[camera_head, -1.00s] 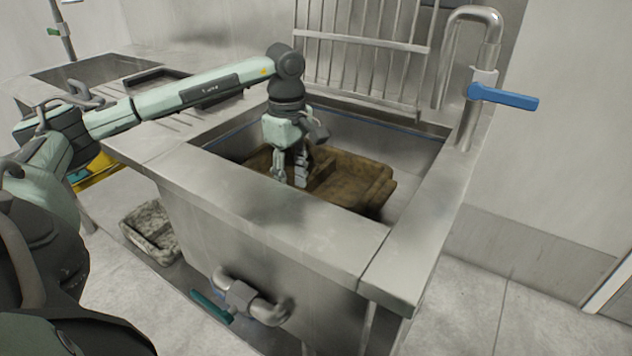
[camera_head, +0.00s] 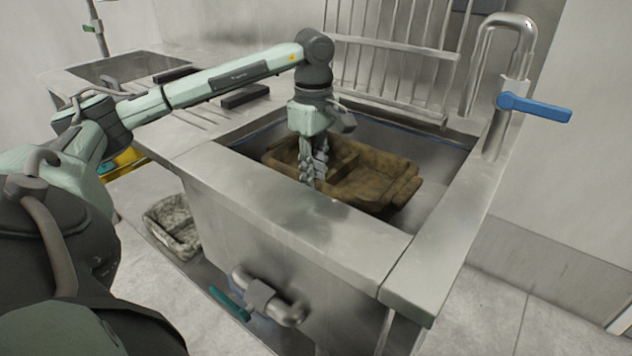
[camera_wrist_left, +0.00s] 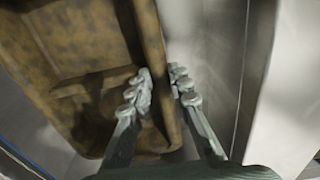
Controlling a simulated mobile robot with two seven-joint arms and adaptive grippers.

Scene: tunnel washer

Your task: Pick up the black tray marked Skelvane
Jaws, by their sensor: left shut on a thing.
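A brown, stained tray (camera_head: 372,184) with a raised divider is in the steel sink basin. I see no marking on it and no clean black surface. My left gripper (camera_head: 314,178) reaches down at its near side, shut on the tray wall. In the left wrist view, the fingers (camera_wrist_left: 160,84) stand on either side of the wall, and the tray (camera_wrist_left: 62,58) fills the left of the picture. The sink's front rim hides the tray's lower near part. My right gripper is not in view.
The sink's front rim (camera_head: 290,212) runs close before the tray. A tap with a blue lever (camera_head: 535,106) stands at the right, a wire rack (camera_head: 385,50) behind. A dark object (camera_head: 245,96) lies on the drainboard. A dirty grey tub (camera_head: 172,228) is on the floor.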

